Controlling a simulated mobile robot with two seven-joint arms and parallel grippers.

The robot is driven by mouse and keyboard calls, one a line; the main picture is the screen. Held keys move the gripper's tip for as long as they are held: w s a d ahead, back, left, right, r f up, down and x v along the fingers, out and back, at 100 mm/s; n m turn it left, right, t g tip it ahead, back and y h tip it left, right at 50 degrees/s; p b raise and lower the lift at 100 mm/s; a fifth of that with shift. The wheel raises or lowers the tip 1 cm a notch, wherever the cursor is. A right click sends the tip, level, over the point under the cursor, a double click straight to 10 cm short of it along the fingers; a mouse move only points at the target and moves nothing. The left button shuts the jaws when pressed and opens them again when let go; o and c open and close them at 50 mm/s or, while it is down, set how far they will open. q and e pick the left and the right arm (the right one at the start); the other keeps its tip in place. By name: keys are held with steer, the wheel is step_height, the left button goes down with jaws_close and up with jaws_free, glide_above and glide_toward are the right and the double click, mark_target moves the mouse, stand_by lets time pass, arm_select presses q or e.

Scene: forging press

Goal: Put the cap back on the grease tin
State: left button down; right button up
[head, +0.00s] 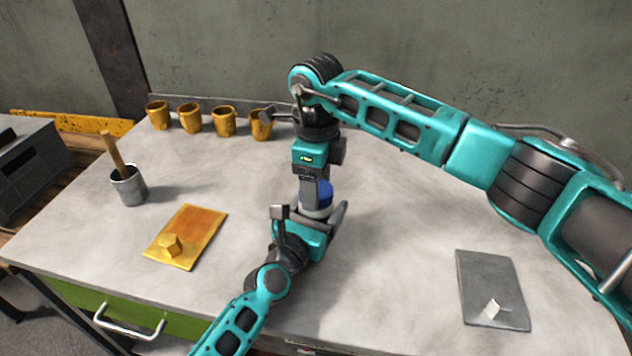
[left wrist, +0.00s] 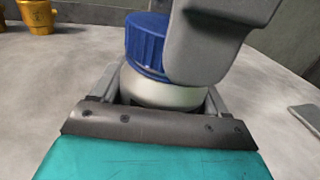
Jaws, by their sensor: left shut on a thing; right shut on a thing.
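The grease tin (left wrist: 165,93) is a pale, round container, seen in the left wrist view between the fingers of my left gripper (head: 325,220). That gripper is shut on the tin's body low over the table. The ribbed blue cap (left wrist: 147,42) is at the top of the tin and also shows in the head view (head: 318,196). My right gripper (head: 314,198) comes down from above and is shut on the cap; its grey finger (left wrist: 215,45) hides the cap's right side. The cap looks slightly tilted in the left wrist view. I cannot tell whether it is seated.
Several brass-coloured cups (head: 190,120) stand along the back edge. A grey pot with a wooden handle (head: 129,187) and an orange plate with a brass block (head: 188,232) are at left. A grey plate with a metal block (head: 492,285) lies at right. The table between is clear.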

arm_select(q)
steer(key=shift+f, duration=0.1)
arm_select(e)
steer(key=m, duration=0.3)
steer(key=shift+m, duration=0.4)
steer(key=o, duration=1.2)
steer(key=shift+o, duration=0.2)
step_height(320, 180, up, 12)
arm_select(q)
jaws_free()
